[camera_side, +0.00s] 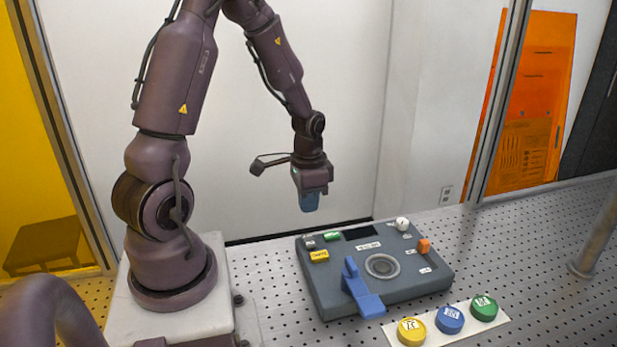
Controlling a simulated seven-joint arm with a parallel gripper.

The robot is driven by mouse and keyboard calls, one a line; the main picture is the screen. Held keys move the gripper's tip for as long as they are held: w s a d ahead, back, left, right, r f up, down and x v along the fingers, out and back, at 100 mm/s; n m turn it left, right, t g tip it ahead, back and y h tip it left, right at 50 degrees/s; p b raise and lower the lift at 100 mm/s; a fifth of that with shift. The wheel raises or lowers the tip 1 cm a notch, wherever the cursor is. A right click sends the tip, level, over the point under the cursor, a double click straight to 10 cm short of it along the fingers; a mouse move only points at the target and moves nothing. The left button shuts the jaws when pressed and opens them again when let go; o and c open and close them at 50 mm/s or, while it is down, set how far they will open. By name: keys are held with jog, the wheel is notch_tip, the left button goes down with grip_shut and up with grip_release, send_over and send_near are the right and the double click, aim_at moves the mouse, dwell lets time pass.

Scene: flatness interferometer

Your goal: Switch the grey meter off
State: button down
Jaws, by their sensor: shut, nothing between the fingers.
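The grey meter (330,290) is a flat dark grey box on the perforated table. Its top carries a dark display (359,233), a round ring (382,266), a green part (332,237), a yellow part (319,256), a white knob (402,224) and an orange part (424,246). A blue lever-like piece (362,290) sits at its front edge. The labels are too small to read, so I cannot tell which part is the power switch. My gripper (309,203) points down above the meter's back left side, shut and empty, apart from it.
A white strip with a yellow (411,331), a blue (450,319) and a green (484,307) round button lies in front of the meter. A metal post (592,250) stands at the far right. The perforated table (520,255) is clear between the meter and the post.

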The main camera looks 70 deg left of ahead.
notch_tip(320, 180, up, 7)
send_over(310, 243)
jog(key=a, duration=0.2)
jog(key=shift+d+f, duration=0.15)
jog(key=shift+d, duration=0.1)
jog(key=shift+d+f, duration=0.15)
jog(key=shift+d, duration=0.65)
notch_tip(310, 243, down, 14)
jog(key=shift+f, duration=0.1)
